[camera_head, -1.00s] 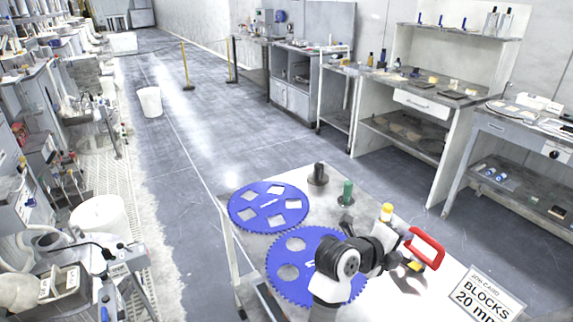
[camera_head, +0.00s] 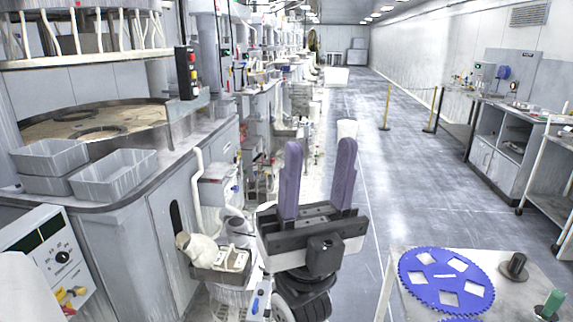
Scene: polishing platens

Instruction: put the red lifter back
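My gripper (camera_head: 320,147) is raised in the lower middle of the picture, its two purple fingers pointing up. The fingers stand apart with nothing visible between them. No red lifter is in view at this moment. A blue toothed carrier disc (camera_head: 447,276) with white square windows lies flat on the pale table (camera_head: 395,290) at lower right, to the right of my gripper. The near part of that table is cut off by the frame's lower edge.
A polishing machine with a round platen (camera_head: 95,122) and grey bins (camera_head: 115,175) stands at left. A black knob-like piece (camera_head: 515,266) and a green one (camera_head: 550,304) stand on the table.

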